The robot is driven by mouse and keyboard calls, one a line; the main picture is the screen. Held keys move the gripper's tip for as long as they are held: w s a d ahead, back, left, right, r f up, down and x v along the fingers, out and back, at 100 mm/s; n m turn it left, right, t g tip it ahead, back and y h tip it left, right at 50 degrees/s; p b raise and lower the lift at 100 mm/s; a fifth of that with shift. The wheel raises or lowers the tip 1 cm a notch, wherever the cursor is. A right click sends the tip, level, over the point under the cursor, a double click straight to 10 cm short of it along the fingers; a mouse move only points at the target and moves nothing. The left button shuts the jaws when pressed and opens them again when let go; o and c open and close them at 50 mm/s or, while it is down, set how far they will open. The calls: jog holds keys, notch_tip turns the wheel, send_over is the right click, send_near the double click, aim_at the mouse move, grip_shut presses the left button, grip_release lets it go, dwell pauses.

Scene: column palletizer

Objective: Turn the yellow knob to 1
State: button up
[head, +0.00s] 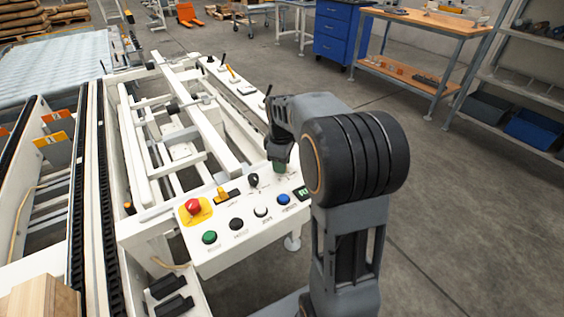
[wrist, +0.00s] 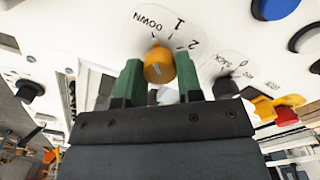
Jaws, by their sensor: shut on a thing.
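The yellow knob (wrist: 158,70) shows in the wrist view with the printed labels DOWN, 1 and 2 on the white panel around it. A pale mark shows on its face, but I cannot tell for sure which label it points to. My gripper (wrist: 159,66) has its green fingers on either side of the knob and is shut on it. In the head view my gripper (head: 280,166) reaches down to the far right part of the panel and hides the knob.
The white control panel (head: 200,264) also bears a red button (head: 192,206) on a yellow plate, a black knob (head: 253,180), and green (head: 209,238), black, white and blue (head: 283,199) buttons close by. A white conveyor frame (head: 150,190) stands left. Open floor (head: 460,220) lies right.

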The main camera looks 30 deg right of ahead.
jog(key=shift+c, duration=1)
jog(key=shift+r+m+p, duration=0.1)
jog(key=shift+m+p, duration=0.95)
jog(key=shift+m, duration=0.35)
jog(key=m+p, duration=0.2)
jog(key=m, duration=0.3)
jog(key=shift+m+p, duration=0.3)
jog(key=shift+m, duration=0.3)
jog(key=o, duration=0.9)
jog(key=shift+o, duration=0.2)
